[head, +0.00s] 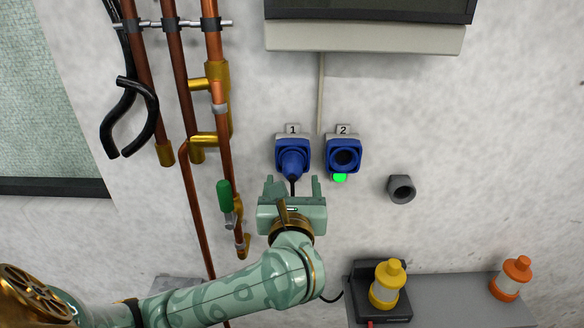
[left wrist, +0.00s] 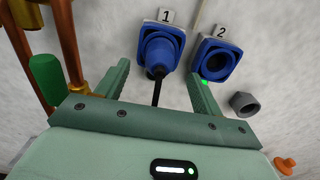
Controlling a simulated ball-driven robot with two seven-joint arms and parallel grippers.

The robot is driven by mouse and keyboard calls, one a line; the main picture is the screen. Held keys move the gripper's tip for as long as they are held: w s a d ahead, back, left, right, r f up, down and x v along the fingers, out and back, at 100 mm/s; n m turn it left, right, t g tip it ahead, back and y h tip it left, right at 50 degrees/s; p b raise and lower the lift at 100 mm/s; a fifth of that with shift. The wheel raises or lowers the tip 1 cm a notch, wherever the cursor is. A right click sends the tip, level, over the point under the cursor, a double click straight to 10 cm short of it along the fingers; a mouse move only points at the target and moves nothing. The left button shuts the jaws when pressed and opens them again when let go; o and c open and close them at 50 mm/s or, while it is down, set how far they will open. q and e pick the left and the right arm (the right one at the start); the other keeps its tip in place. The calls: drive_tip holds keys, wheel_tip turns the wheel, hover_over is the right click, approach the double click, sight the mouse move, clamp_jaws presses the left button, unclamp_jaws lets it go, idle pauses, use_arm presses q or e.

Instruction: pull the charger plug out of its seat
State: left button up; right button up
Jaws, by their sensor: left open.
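The blue charger plug (head: 292,166) sits in the blue wall seat marked 1 (head: 292,142), with a black cable hanging from it. The plug also shows in the left wrist view (left wrist: 159,55), between and beyond the two fingers. My left gripper (head: 292,181) is open and empty just below the plug, fingers pointing at the wall; I see no contact. The left wrist view shows the open fingers (left wrist: 157,76) on either side of the cable. The seat marked 2 (head: 343,156) is empty, with a green light (head: 340,178) under it. My right gripper is not in view.
Copper pipes (head: 215,110) with a green-handled valve (head: 225,196) run down the wall at left. A grey socket (head: 401,189) sticks out at right. A yellow lamp-like object (head: 387,284) and an orange one (head: 512,278) stand low at right. A panel (head: 365,38) hangs above.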

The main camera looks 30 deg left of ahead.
sight(292, 179)
use_arm(q)
drive_tip(key=b+x, duration=0.1)
drive_tip(key=x, duration=0.2)
drive_tip(key=shift+w+a+f, duration=0.15)
drive_tip(key=shift+w+a, duration=0.15)
drive_tip(key=shift+b+x, duration=0.4)
drive_tip(key=shift+x, duration=0.6)
drive_tip(key=shift+d, duration=0.1)
clamp_jaws()
drive_tip(key=shift+s+d, duration=0.15)
drive_tip(key=shift+s, duration=0.05)
drive_tip(key=shift+p+v, duration=0.95)
drive_tip(key=shift+v, duration=1.8)
